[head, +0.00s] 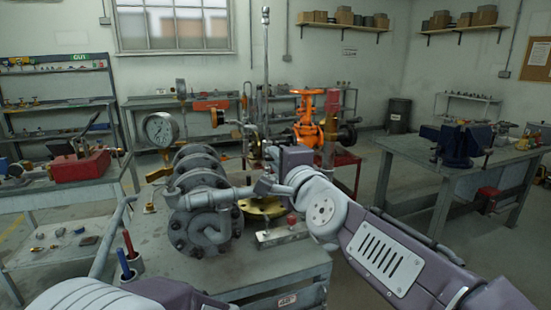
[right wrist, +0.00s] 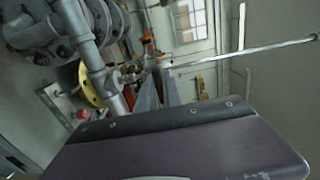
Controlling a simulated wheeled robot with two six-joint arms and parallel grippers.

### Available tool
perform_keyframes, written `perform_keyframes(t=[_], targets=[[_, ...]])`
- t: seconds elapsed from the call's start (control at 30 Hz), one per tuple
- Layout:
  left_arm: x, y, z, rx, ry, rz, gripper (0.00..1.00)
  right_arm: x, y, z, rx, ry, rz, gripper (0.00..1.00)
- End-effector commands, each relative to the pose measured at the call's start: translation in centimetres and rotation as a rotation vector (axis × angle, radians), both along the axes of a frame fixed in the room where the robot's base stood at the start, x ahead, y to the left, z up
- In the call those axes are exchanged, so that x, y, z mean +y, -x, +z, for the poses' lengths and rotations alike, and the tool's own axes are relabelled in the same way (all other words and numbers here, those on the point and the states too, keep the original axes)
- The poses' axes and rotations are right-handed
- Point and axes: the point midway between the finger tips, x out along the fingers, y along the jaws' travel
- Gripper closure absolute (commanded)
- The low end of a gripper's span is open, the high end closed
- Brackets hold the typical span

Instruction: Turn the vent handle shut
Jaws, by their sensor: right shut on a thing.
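A long thin metal rod (head: 266,80) with a small knob on its end stands upright from the grey pipework. It looks like the vent handle. It also shows in the right wrist view (right wrist: 230,56), rising from a grey pipe fitting (right wrist: 102,78). My right gripper (head: 268,172) is at the foot of the rod, its fingers (right wrist: 157,92) shut on it; the exact contact is hard to see. The grey flanged valve body (head: 200,200) lies to the left of the gripper. My left gripper is out of the picture.
A pressure gauge (head: 160,129) stands left of the valve body. A brass flange (head: 258,208) and a metal block with a red knob (head: 283,238) sit close below my right gripper. An orange valve (head: 308,120) stands behind. The bench's front right corner is clear.

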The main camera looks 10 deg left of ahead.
Motion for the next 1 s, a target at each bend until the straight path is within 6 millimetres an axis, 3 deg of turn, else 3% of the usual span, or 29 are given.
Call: perform_keyframes(t=[0.03, 0.13, 0.5, 0.83, 1.0], targets=[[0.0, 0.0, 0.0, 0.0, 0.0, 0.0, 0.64, 0.0, 0.0, -0.1, 0.003, -0.001, 0.0, 1.0], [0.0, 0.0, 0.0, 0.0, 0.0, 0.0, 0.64, 0.0, 0.0, -0.1, 0.003, -0.001, 0.0, 0.68], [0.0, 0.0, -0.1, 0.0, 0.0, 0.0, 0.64, -0.3, 0.4, 0.0, 0.0, 0.0, 0.0, 0.68], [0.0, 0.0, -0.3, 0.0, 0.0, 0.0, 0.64, -3.8, 5.6, 0.1, 0.0, -0.002, 0.001, 0.68], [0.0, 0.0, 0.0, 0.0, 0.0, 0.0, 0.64, -4.9, 7.3, 0.0, 0.001, -0.001, 0.0, 0.68]])
